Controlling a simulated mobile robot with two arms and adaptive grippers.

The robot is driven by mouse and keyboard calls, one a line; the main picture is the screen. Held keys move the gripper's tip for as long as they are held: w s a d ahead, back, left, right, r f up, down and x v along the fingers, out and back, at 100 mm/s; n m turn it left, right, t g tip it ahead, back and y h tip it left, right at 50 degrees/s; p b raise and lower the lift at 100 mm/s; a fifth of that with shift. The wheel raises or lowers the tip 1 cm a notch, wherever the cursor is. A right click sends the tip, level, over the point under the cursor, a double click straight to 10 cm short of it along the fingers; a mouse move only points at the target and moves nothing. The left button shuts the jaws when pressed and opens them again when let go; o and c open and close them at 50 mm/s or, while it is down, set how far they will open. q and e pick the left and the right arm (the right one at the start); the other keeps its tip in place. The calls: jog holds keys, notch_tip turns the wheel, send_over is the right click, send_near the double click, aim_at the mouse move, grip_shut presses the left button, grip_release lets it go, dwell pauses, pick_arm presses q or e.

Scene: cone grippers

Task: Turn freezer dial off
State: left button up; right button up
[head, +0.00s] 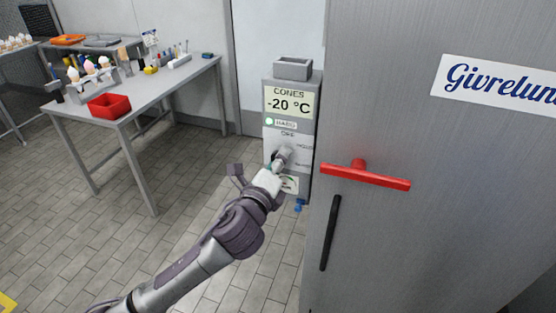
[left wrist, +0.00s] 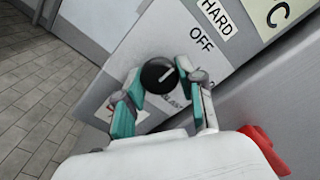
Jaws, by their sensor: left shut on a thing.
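The freezer dial (left wrist: 158,76) is a round black knob with a white mark, on the light panel of the grey control box (head: 290,100). In the left wrist view the mark points to the upper right, roughly toward the "OFF" label (left wrist: 202,38). My left gripper (left wrist: 165,95) has its teal-padded fingers on both sides of the dial, shut on it. In the head view the left gripper (head: 281,157) is at the panel and hides the dial. The box reads "CONES -20 °C", with a green light (head: 270,121) beside "HARD". My right gripper is not in view.
The large grey freezer (head: 430,200) stands right beside the box, with a red T-shaped handle (head: 365,176) sticking out and a black bar handle (head: 330,232). A table (head: 150,92) with a red bin (head: 109,106) stands at left.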

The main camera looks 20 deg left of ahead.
pick_arm(q)
jog(key=shift+f, duration=0.1)
dwell(0.4)
jog(key=o, duration=1.2)
jog(key=shift+c, duration=0.2)
jog(key=shift+s, duration=0.1)
jog(key=s, duration=1.2)
jog(key=shift+a, duration=0.2)
jog(key=shift+w, duration=0.1)
